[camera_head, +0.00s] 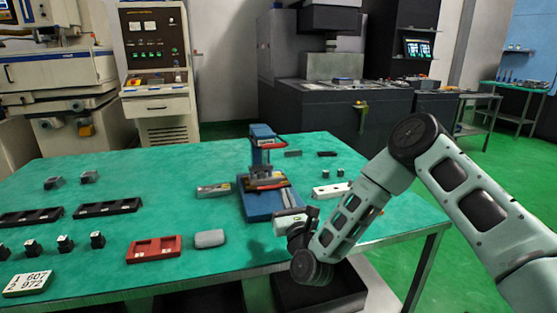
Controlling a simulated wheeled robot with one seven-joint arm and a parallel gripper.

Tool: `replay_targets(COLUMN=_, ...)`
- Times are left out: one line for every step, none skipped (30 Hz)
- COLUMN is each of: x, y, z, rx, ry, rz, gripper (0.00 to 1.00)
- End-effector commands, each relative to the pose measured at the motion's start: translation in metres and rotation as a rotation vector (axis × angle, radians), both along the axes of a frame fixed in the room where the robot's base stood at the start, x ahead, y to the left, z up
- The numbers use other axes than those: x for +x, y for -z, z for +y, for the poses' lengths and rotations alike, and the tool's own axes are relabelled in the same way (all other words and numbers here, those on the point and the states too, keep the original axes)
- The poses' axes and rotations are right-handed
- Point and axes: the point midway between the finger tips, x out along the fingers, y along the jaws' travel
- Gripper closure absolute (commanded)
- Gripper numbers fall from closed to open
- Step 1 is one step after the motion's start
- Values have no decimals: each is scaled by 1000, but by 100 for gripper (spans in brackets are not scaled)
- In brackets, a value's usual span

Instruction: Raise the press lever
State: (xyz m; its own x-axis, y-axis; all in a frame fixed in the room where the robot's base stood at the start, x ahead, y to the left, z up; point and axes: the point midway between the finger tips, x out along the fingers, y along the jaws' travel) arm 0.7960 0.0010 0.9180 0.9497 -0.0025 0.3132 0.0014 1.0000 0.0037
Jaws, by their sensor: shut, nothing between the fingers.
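A small blue press (268,205) stands upright on the green table, left of my arm. It has a blue column and head (262,131) at the back and a wide blue base in front. A dark and reddish bar (268,184) lies low across the press above its base; I cannot tell clearly whether this is the lever. My gripper (282,222) is just in front of the base's front right corner, low over the table. It is shut and holds nothing. My wrist hides part of the table behind it, and contact with the press cannot be judged.
The green table (130,195) bears a red tray (154,249), a grey block (209,238), black trays (108,208), several small black blocks, a number card (28,283) and a white bar (331,190). Machines stand behind. The table's front edge lies below my gripper.

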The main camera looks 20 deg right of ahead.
Motion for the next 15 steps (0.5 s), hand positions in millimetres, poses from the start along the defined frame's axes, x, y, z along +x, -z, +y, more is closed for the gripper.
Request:
replay_targets(x=0, y=0, z=0, rx=2, ry=0, rz=-1, gripper=100)
replay_targets(x=0, y=0, z=0, rx=2, ry=0, rz=-1, gripper=100)
replay_targets(x=0, y=0, z=0, rx=1, ry=0, rz=-1, gripper=100)
replay_targets(x=0, y=0, z=0, rx=0, ry=0, rz=-1, gripper=100)
replay_targets(x=0, y=0, z=0, rx=0, ry=0, rz=-1, gripper=100)
replay_targets(x=0, y=0, z=0, rx=0, ry=-1, rz=0, gripper=100)
replay_targets(x=0, y=0, z=0, rx=-1, ry=-1, rz=0, gripper=100)
replay_targets(x=0, y=-1, z=0, rx=-1, ry=-1, rz=0, gripper=100)
replay_targets(x=1, y=-1, z=0, rx=-1, ry=-1, rz=0, gripper=100)
replay_targets(x=2, y=-2, z=0, rx=-3, ry=-1, rz=0, gripper=100)
replay_targets(x=4, y=-2, z=1, rx=-3, ry=-1, rz=0, gripper=100)
replay_targets(x=7, y=-4, z=1, rx=-3, ry=-1, rz=-1, gripper=100)
replay_targets(x=10, y=-5, z=1, rx=-3, ry=0, rz=-2, gripper=100)
replay_targets(x=14, y=-7, z=1, rx=-4, ry=-1, rz=-2, gripper=100)
replay_targets(x=20, y=-9, z=1, rx=-4, ry=-1, rz=-3, gripper=100)
